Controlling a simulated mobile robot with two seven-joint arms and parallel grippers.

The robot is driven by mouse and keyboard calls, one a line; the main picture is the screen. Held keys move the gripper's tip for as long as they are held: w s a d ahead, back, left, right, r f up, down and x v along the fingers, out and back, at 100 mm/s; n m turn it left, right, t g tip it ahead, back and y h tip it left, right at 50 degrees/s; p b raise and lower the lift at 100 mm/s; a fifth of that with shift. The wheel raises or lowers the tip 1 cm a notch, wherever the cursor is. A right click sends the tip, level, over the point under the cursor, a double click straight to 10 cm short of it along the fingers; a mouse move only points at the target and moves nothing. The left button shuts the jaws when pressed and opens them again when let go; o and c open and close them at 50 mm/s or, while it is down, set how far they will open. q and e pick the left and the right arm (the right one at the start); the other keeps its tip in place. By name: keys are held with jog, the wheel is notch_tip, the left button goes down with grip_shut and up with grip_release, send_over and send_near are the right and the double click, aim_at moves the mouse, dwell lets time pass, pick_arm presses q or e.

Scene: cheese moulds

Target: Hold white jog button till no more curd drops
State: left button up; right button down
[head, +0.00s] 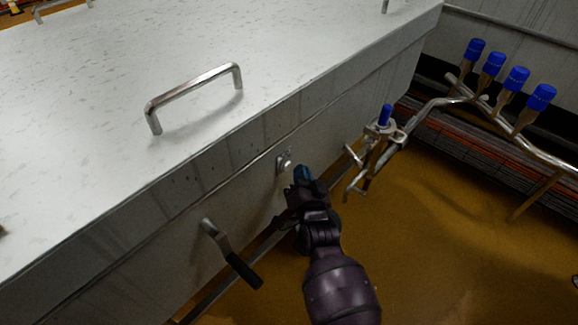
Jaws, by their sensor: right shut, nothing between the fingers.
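The white jog button (287,165) sits in a small metal fitting on the front wall of the large steel box. My right gripper (301,174) is shut and empty, with its bluish fingertips just to the right of and below the button. I cannot tell whether the fingertips touch it. My left gripper does not show. No curd is visible in this view.
The box's pale steel lid (90,110) bears a bar handle (195,92). A lever with a black grip (243,270) sticks out of the wall at lower left. A blue-topped valve (385,116) and pipes with blue caps (515,79) stand right. The floor is brown.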

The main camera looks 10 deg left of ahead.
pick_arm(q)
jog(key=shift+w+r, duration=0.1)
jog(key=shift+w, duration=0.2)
pick_arm(e)
jog(key=shift+d, duration=0.1)
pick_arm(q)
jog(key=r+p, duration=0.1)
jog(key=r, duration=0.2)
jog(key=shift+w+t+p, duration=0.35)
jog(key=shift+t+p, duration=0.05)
pick_arm(e)
jog(key=s+d, duration=0.1)
jog(key=d, duration=0.1)
jog(key=s+d, duration=0.2)
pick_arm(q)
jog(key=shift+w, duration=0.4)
pick_arm(e)
jog(key=shift+s, duration=0.1)
